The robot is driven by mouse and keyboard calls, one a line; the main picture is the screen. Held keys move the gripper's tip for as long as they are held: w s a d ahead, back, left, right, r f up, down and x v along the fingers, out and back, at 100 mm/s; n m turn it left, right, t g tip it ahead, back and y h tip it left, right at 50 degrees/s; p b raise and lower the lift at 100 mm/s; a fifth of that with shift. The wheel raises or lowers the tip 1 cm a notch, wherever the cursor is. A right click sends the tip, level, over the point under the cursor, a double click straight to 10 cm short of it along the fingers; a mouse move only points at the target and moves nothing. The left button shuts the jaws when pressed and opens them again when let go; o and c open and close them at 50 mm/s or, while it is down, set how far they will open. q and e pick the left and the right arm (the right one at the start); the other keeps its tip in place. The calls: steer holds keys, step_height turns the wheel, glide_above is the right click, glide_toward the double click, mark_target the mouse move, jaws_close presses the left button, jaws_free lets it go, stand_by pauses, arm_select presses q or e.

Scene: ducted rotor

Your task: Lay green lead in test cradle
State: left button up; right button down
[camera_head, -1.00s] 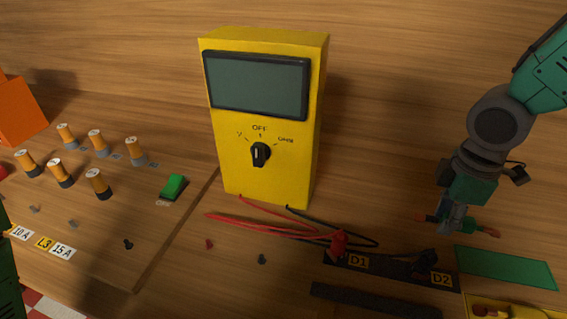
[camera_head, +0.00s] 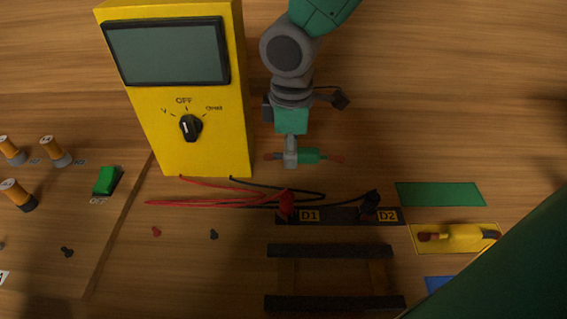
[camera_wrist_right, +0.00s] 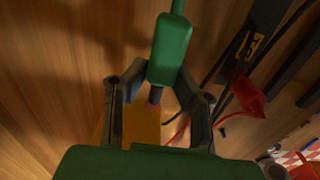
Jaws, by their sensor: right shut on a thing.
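My right gripper (camera_head: 291,155) is shut on the green lead (camera_head: 312,156), a short green body with reddish ends. It holds the lead roughly level in front of the yellow meter's right side, above the table. In the right wrist view the green lead (camera_wrist_right: 170,50) shows between the fingers (camera_wrist_right: 160,85). The likely test cradle is a pair of dark parallel rails (camera_head: 330,250) joined by wooden crosspieces, lower in the head view and empty. My left gripper is not in view.
The yellow meter (camera_head: 205,150) has its dial at OFF. Red and black cables run from it to a red clip (camera_head: 286,204) at D1 and a black clip (camera_head: 369,203) at D2. A green pad (camera_head: 440,194) is bare; a yellow lead (camera_head: 461,233) lies below it.

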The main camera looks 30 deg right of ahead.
mark_target(284, 173)
steer(key=shift+w+a, duration=0.25)
steer(key=shift+a, duration=0.05)
steer(key=f, duration=0.3)
steer(key=shift+a+f+b, duration=0.2)
steer(key=shift+f+b, duration=0.1)
steer(key=shift+b, duration=0.1)
steer(key=shift+a, duration=0.1)
steer(key=shift+s+f, duration=0.1)
steer(key=shift+f, duration=0.2)
steer(key=c, duration=1.3)
jaws_free()
steer(key=shift+s, duration=0.1)
steer(key=shift+f, duration=0.1)
